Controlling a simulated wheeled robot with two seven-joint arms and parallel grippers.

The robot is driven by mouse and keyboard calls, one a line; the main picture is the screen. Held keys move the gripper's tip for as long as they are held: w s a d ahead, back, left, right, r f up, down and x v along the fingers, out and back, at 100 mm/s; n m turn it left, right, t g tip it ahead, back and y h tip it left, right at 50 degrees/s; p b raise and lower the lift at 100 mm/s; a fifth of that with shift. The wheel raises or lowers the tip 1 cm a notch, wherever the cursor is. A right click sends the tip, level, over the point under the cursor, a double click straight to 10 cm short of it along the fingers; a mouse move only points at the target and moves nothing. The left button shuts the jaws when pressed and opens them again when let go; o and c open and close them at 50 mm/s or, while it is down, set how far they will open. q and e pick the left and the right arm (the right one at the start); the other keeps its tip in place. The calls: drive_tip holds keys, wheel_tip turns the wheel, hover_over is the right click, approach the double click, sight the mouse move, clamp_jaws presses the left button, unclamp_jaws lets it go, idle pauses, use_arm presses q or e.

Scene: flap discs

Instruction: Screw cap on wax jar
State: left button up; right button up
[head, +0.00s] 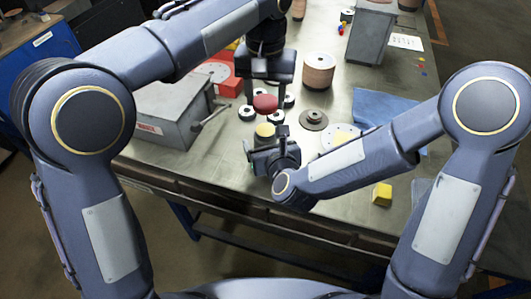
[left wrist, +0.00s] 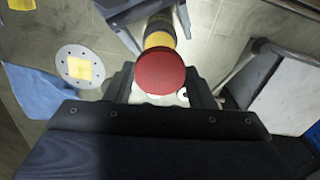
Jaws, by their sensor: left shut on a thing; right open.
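The red cap (head: 265,103) is held between the fingers of my left gripper (head: 265,108), which points down over the table. The yellow-topped wax jar (head: 265,130) stands just below and nearer than the cap, apart from it in the head view. My right gripper (head: 266,143) is open around the jar's lower part, which it partly hides. In the left wrist view the cap (left wrist: 160,72) covers much of the jar, whose yellow part (left wrist: 159,34) shows behind it. Whether cap and jar are lined up I cannot tell.
A grey metal box (head: 165,115) with a lever stands at left. Several black-and-white rings (head: 247,112) lie near the jar. A brown spool (head: 319,70), a dark disc (head: 313,119) and a blue cloth (head: 385,105) are at right. A yellow block (head: 382,194) sits near the front edge.

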drive_tip(key=shift+x, duration=1.2)
drive_tip(key=shift+r, duration=0.1)
drive_tip(key=shift+c, duration=0.3)
drive_tip(key=c, duration=1.4)
use_arm(q)
hover_over(266, 130)
drive_tip(key=shift+f, duration=2.5)
drive_tip(key=shift+f, duration=0.9)
drive_tip(key=shift+f, duration=0.5)
drive_tip(key=o, duration=0.5)
use_arm(e)
clamp_jaws()
use_arm(q)
drive_tip(key=o, duration=0.4)
